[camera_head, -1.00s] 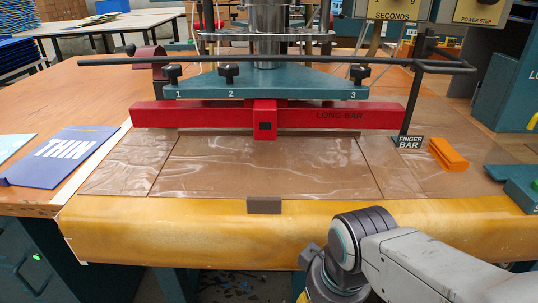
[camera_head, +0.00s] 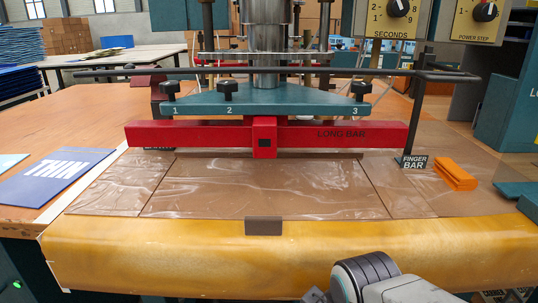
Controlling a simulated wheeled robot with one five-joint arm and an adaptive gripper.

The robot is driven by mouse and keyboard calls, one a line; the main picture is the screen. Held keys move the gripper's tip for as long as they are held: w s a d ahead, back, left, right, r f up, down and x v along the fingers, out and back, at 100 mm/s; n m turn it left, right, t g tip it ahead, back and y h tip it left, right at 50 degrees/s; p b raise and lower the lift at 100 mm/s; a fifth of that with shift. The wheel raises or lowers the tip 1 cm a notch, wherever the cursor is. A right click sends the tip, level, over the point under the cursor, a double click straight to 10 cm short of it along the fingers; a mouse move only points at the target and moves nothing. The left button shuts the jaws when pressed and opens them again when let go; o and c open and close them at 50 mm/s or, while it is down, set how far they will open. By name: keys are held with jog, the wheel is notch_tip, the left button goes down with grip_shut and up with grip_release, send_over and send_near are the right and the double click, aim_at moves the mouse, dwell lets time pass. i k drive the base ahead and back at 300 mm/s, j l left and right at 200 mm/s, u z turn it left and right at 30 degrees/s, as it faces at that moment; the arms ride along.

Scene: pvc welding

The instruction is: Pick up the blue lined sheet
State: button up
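A blue sheet (camera_head: 52,177) with the white word THIN lies on the wooden table at the left of the head view. I cannot make out lines on either, so I cannot tell which is the blue lined sheet. A joint of my own arm shows at the bottom, right of centre. My gripper is out of the picture below, apart from both sheets as far as I can see.
The welding press with its red long bar (camera_head: 340,134) stands over the brown bed (camera_head: 260,190). A yellow padded edge (camera_head: 150,255) runs along the front. Blue stacks (camera_head: 18,52) stand far left.

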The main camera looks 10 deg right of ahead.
aim_at(35, 186)
jog(key=u, duration=1.3)
